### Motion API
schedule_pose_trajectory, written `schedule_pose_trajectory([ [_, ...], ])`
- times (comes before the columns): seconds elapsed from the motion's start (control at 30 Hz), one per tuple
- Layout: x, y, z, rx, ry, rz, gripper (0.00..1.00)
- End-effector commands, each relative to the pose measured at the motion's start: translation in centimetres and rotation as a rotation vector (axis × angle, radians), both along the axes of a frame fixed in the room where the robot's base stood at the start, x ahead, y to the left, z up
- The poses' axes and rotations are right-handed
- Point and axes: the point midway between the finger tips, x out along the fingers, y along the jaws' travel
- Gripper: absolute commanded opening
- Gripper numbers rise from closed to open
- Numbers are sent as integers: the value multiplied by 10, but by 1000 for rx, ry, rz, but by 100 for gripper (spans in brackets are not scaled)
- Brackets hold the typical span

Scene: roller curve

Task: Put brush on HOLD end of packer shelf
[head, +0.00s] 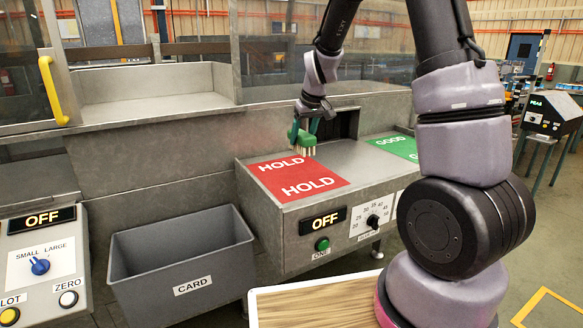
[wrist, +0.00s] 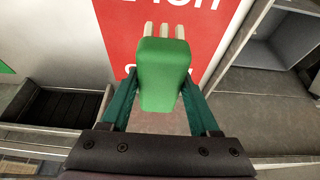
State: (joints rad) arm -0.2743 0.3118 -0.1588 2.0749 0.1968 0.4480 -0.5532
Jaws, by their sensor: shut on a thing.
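The brush has a green handle and pale bristle tufts. In the head view the brush (head: 303,137) is held by my gripper (head: 310,126), just over the back right part of the red HOLD panel (head: 297,178). The bristles point down; I cannot tell whether they touch the panel. The HOLD panel covers the left end of the metal packer shelf (head: 340,160). In the wrist view the brush (wrist: 163,72) sits between the two green fingers of my gripper (wrist: 163,95), with the red HOLD panel (wrist: 210,25) beyond it.
A green GOOD panel (head: 397,148) covers the shelf's right end. A dark opening (head: 345,124) lies behind the shelf. A grey CARD bin (head: 180,254) stands to the left. The front part of the HOLD panel is clear. A glass screen stands behind.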

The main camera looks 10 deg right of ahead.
Motion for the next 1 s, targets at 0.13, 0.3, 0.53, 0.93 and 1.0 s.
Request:
schedule_pose_trajectory([
  [0.13,-1,2,-12,-1,3,8,10],
  [0.3,-1,1,-45,-1,4,7,10],
  [0.53,-1,2,-69,0,2,7,10],
  [0.93,0,2,-97,0,-1,7,10],
  [1.0,0,2,-97,0,-1,7,10],
])
